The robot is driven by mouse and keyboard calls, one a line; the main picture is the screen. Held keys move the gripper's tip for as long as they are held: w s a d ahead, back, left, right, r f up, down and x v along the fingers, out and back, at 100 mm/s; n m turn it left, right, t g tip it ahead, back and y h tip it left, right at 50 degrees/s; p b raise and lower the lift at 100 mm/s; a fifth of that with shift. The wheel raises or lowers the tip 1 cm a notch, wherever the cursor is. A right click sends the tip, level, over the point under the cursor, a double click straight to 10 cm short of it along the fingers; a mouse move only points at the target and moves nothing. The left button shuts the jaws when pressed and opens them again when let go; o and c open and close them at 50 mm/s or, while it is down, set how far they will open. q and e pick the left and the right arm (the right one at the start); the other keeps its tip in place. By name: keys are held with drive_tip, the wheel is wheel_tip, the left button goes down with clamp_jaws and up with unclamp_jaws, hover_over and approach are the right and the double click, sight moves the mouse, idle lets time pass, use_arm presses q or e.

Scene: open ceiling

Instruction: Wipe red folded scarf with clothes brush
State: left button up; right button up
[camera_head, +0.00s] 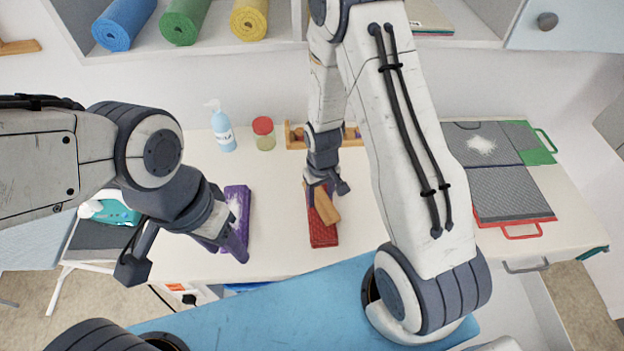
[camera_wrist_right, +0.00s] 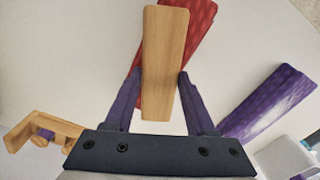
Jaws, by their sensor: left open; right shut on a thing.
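The red folded scarf (camera_head: 322,237) lies on the white table in the middle of the head view, and it also shows at the top of the right wrist view (camera_wrist_right: 202,20). The wooden clothes brush (camera_head: 327,207) is over the scarf and covers part of it. My right gripper (camera_head: 325,188) is shut on the brush, which stands between its two fingers in the right wrist view (camera_wrist_right: 164,65). Whether the brush touches the scarf cannot be told. My left gripper (camera_head: 187,257) is open and empty, near the table's front left, partly in front of a purple folded cloth.
The purple folded cloth (camera_head: 238,205) with a white patch lies left of the red scarf. A blue bottle (camera_head: 222,130), a red-lidded jar (camera_head: 264,133) and a wooden rack (camera_head: 295,137) stand behind. Grey boards (camera_head: 505,190) lie right.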

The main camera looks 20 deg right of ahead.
drive_tip(key=shift+w+a, duration=0.1)
drive_tip(key=shift+a, duration=0.3)
drive_tip(key=shift+w+a, duration=0.15)
drive_tip(key=shift+a, duration=0.3)
wheel_tip(320, 180, up, 3)
drive_tip(key=shift+d+f+p, duration=0.1)
drive_tip(key=shift+f+p, duration=0.1)
drive_tip(key=shift+p, duration=0.65)
drive_tip(key=shift+r+p, duration=0.3)
drive_tip(key=shift+r, duration=0.05)
drive_tip(key=shift+r+p, duration=0.65)
drive_tip(key=shift+r, duration=0.1)
use_arm(q)
wheel_tip(320, 180, up, 6)
drive_tip(key=p, duration=0.2)
drive_tip(key=shift+w, duration=0.2)
use_arm(e)
drive_tip(key=shift+r, duration=1.6)
